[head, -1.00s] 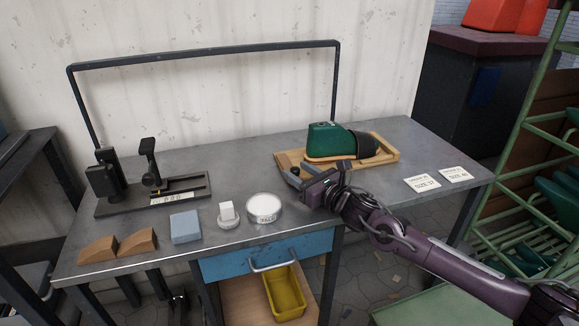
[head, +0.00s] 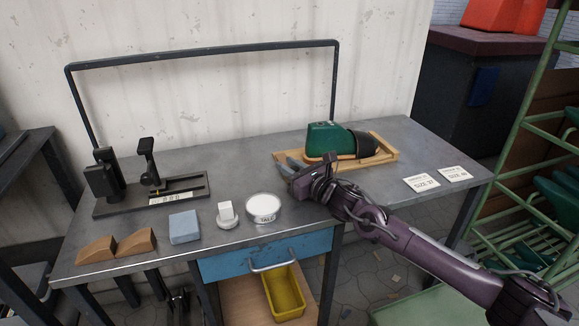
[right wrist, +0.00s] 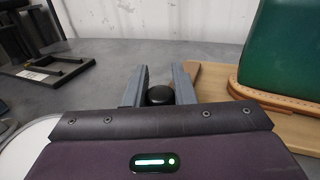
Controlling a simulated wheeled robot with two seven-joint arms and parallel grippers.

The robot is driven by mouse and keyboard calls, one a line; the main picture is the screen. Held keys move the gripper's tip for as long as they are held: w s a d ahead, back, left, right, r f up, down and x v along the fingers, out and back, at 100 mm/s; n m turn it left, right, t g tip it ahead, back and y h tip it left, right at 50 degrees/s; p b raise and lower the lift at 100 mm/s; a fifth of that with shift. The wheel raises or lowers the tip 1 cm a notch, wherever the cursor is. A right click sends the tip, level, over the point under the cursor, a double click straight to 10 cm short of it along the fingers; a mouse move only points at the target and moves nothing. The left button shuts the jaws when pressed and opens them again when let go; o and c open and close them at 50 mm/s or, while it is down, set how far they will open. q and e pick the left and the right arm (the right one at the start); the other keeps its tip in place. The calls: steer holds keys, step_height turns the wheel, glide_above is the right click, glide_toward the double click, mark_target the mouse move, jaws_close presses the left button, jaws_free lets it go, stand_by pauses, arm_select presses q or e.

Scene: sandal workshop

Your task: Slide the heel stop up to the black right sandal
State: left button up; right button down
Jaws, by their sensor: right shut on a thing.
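The black right sandal shows as a black upper (head: 362,145) over a tan sole (head: 318,160), fitted on a green foot last (head: 325,138). It lies on a wooden board (head: 388,157), with the green heel end to the left. In the right wrist view, the green last (right wrist: 290,50) and sole edge stand right of my fingers, with a gap between. My right gripper (head: 286,165) is at the board's left end, its two fingers closed around a round black knob (right wrist: 160,95), which I take for the heel stop's. The stop's body is mostly hidden.
A talc tin (head: 265,207), a white block on a round base (head: 226,214), a blue block (head: 184,227) and brown wedges (head: 136,243) stand along the front left. A black measuring fixture (head: 150,195) is behind them. Size cards (head: 422,183) lie at right.

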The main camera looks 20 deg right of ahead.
steer(key=shift+d, duration=0.1)
steer(key=d+b, duration=0.1)
steer(key=d, duration=0.2)
steer(key=shift+w+d, duration=0.15)
steer(key=shift+d, duration=0.1)
arm_select(q)
steer(key=shift+w+d+f+t, duration=0.15)
steer(key=shift+w+d+t, duration=0.2)
steer(key=shift+d, duration=0.15)
arm_select(e)
steer(key=shift+d, duration=0.35)
steer(key=c, duration=1.2)
jaws_free()
steer(key=shift+d, duration=0.1)
steer(key=v, duration=0.7)
steer(key=shift+p, duration=0.3)
arm_select(q)
steer(key=shift+s+a, duration=0.25)
steer(key=shift+a, duration=0.05)
arm_select(e)
steer(key=shift+s, duration=0.45)
